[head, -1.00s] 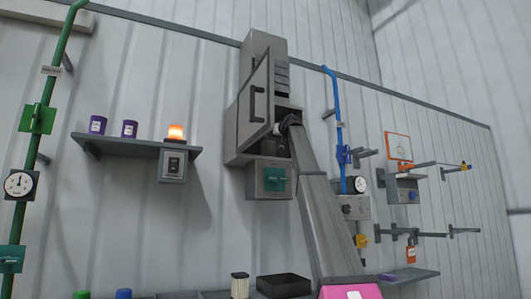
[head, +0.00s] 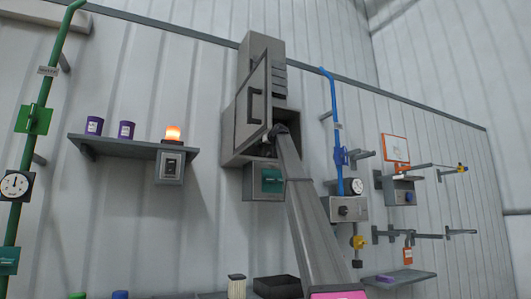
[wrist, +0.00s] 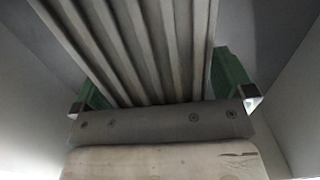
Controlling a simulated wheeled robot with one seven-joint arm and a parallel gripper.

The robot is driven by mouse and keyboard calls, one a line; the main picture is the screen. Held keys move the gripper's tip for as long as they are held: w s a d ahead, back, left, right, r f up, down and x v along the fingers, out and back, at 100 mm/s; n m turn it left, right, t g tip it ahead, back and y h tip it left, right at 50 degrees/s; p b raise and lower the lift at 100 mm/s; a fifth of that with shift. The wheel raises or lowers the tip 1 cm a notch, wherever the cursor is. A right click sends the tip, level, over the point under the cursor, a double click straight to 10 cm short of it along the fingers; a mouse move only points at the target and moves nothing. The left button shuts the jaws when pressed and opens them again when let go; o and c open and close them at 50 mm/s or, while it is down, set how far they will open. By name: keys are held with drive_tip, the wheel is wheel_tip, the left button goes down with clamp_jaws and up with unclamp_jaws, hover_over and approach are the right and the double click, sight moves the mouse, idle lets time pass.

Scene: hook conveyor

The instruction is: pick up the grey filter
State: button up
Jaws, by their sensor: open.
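The grey filter (wrist: 135,45) fills the upper middle of the wrist view as a ribbed, pleated grey block. My gripper (wrist: 163,88) is open, with one green-padded finger on the left of the filter and one on the right. The right finger looks very close to the filter's side; I cannot tell if either finger touches it. In the head view my arm reaches into the grey wall cabinet (head: 240,125), whose door (head: 255,100) stands open. My gripper and the filter are hidden inside there.
The cabinet's pale walls stand close on both sides in the wrist view. A teal-handled box (head: 264,181) is under the cabinet. Below stand a pale pleated filter (head: 237,287) and a black tray (head: 277,287). A shelf (head: 125,146) with purple cups is at left.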

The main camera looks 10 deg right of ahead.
drive_tip(key=c, duration=1)
